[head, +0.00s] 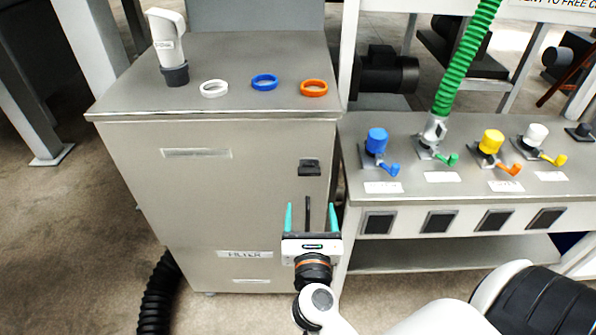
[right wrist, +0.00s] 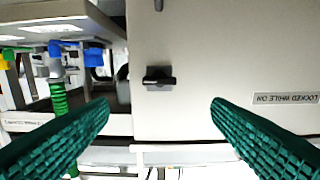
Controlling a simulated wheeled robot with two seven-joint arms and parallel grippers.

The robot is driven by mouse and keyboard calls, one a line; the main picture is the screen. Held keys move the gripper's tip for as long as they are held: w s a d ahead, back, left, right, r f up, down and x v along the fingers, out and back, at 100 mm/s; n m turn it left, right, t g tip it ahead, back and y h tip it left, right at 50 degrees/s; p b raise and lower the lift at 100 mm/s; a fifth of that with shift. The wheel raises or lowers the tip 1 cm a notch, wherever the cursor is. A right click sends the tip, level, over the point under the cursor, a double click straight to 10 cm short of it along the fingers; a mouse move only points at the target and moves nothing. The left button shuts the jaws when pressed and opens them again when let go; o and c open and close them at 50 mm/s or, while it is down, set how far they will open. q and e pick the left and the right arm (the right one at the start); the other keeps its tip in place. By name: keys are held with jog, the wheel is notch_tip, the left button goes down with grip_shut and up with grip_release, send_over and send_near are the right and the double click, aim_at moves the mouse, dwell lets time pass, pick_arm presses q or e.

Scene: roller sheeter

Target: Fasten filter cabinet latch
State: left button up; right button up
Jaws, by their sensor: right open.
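The grey filter cabinet (head: 215,200) stands at the left of the head view, its front door closed against the frame as far as I can see. A small black latch (head: 309,168) sits on the upper right of the door. In the right wrist view the latch (right wrist: 159,82) shows as a dark block with a bar lying sideways. My right gripper (head: 310,208) is open and empty, below the latch in the head view. Its green fingers (right wrist: 160,104) stand on either side of the latch in the wrist view, apart from it. My left gripper is not in view.
A dark vertical handle (head: 308,214) is on the door below the latch. White (head: 214,88), blue (head: 264,82) and orange (head: 314,88) rings and a nozzle (head: 170,50) are on the cabinet top. A bench with coloured valves (head: 377,142) and a green hose (head: 463,65) stands at right.

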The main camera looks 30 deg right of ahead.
aim_at(310, 174)
jog(key=p+x, duration=0.2)
jog(key=x, duration=0.7)
jog(key=shift+w+d+r, duration=0.1)
jog(key=shift+w, duration=0.05)
jog(key=shift+x, duration=0.85)
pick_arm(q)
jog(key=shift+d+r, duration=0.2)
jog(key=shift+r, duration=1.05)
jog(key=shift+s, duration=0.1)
pick_arm(e)
jog(key=c, duration=1)
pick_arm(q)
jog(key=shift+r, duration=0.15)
